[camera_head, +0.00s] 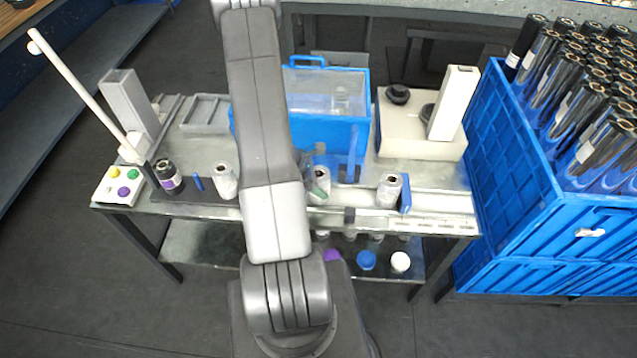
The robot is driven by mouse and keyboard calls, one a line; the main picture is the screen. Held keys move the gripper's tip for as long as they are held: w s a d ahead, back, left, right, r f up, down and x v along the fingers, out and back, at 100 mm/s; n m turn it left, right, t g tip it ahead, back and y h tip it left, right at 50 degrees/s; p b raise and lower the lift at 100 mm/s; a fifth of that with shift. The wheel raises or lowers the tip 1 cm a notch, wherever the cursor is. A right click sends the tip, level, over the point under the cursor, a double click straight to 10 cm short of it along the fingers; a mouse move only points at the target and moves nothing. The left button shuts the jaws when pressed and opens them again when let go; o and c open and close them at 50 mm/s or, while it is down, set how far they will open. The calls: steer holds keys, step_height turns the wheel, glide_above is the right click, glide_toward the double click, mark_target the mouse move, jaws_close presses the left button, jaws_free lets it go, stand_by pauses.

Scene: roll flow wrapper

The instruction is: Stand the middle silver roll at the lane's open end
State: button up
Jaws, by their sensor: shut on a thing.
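Three silver rolls stand in a row along the table front: the left roll (225,183), the middle roll (322,181) and the right roll (389,190). My gripper (316,184) is at the middle roll and shut on it, largely hidden behind my arm. The roll looks upright; whether its base touches the table is unclear. The lane (440,201) is a pale metal channel running right along the front edge. The right roll stands in it, beside a blue plate (405,195). My arm hides the stretch between the left and middle rolls.
A dark roll (167,177) and a button box (118,186) stand at left. A blue bin (300,125) is behind the middle roll. A white machine (420,130) stands at back right. A blue crate of rolls (515,190) borders the table's right side.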

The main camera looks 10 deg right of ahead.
steer(key=shift+f, duration=0.2)
steer(key=o, duration=1.2)
steer(key=shift+r, duration=0.1)
steer(key=shift+r, duration=0.2)
steer(key=p+v, duration=0.1)
steer(key=v, duration=1.1)
steer(key=shift+p, duration=0.3)
